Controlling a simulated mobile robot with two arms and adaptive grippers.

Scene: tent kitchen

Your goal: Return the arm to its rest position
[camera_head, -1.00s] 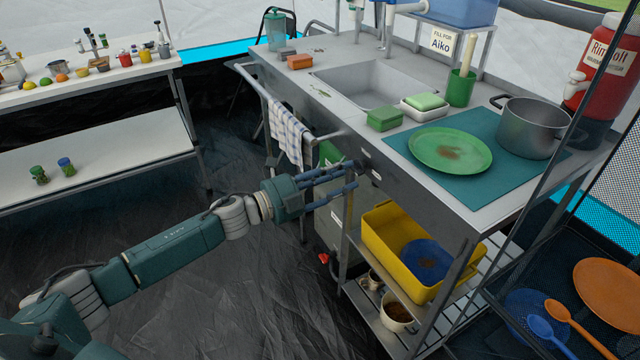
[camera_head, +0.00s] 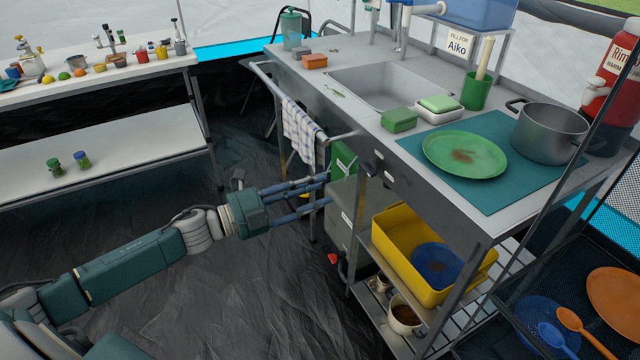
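My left arm comes in from the lower left and reaches out over the dark floor. My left gripper (camera_head: 328,192) is beside the left end of the sink unit (camera_head: 372,152), below the hanging checked towel (camera_head: 300,132). Its blue-grey fingers are spread apart with nothing visible between them. The fingertips overlap the grey and green canisters under the unit in the picture; I cannot tell whether they touch. My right gripper is not in view.
A green plate (camera_head: 464,153) and a grey pot (camera_head: 550,133) stand on a teal mat. A yellow tub (camera_head: 405,262) with a blue plate sits on the shelf below. A white table (camera_head: 95,80) stands at the left. The floor (camera_head: 230,285) around the arm is clear.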

